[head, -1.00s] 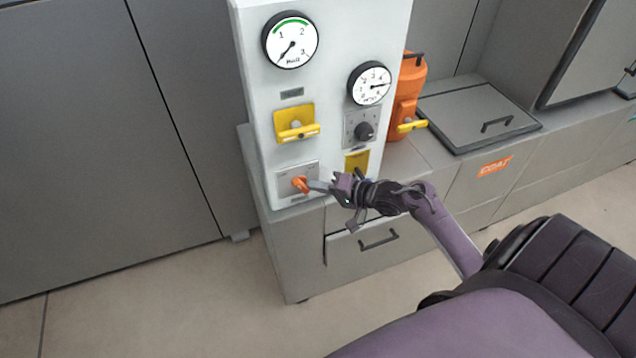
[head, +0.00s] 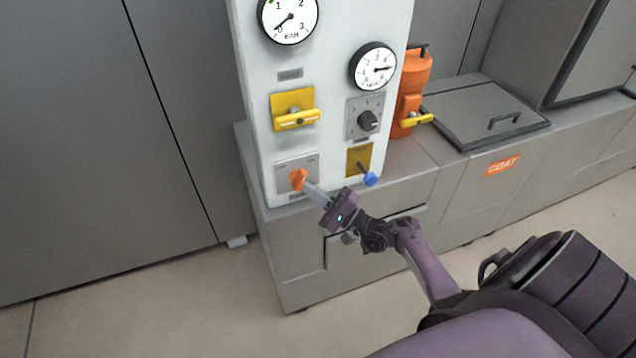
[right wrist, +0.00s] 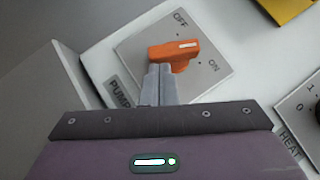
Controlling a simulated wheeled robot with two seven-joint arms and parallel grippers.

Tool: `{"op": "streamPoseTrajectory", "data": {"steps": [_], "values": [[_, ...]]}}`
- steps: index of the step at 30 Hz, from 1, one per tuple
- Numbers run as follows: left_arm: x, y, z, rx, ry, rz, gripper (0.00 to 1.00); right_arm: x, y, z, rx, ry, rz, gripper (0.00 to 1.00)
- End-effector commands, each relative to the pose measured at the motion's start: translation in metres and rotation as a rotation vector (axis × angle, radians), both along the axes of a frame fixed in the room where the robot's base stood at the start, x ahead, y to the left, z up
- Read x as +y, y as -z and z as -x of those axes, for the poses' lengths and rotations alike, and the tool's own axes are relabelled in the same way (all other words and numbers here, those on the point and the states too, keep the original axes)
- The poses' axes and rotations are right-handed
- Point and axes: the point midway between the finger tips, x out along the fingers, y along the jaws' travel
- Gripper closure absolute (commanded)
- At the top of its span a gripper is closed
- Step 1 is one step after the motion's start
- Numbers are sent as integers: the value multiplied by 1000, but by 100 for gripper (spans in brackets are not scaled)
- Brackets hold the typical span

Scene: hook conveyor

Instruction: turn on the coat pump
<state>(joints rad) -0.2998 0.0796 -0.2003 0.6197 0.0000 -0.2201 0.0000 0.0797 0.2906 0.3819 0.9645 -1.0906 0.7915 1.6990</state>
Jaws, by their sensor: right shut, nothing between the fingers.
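The orange pump switch (head: 298,180) sits on a pale plate low on the white panel. In the right wrist view the orange knob (right wrist: 172,52) has a white mark at its right end, pointing between the OFF and ON labels. A PUMP label (right wrist: 119,92) is beside the plate. My right gripper (head: 308,188) is shut and empty, its fingertips at the knob. In the right wrist view the closed fingertips (right wrist: 159,70) are just below the knob's left part; I cannot tell whether they touch. My left gripper is not in view.
Above the switch are a yellow lever (head: 296,119) and a round gauge (head: 289,15). To its right are a black dial (head: 367,120) and a blue-tipped lever (head: 370,179). An orange canister (head: 411,95) and a lidded bin (head: 485,112) stand right of the panel.

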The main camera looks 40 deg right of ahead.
Motion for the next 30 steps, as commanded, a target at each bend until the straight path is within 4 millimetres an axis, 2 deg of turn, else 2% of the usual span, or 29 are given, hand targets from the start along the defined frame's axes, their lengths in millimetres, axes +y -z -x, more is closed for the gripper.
{"op": "streamPoseTrajectory", "data": {"steps": [3, 12, 30], "values": [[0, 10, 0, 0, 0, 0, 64, 4, 5, -1, -22, 0, -90, 100], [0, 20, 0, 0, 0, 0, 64, 9, 6, -2, -59, 0, -243, 100], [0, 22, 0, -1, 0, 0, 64, 11, 6, -3, -72, 0, -301, 100]]}}
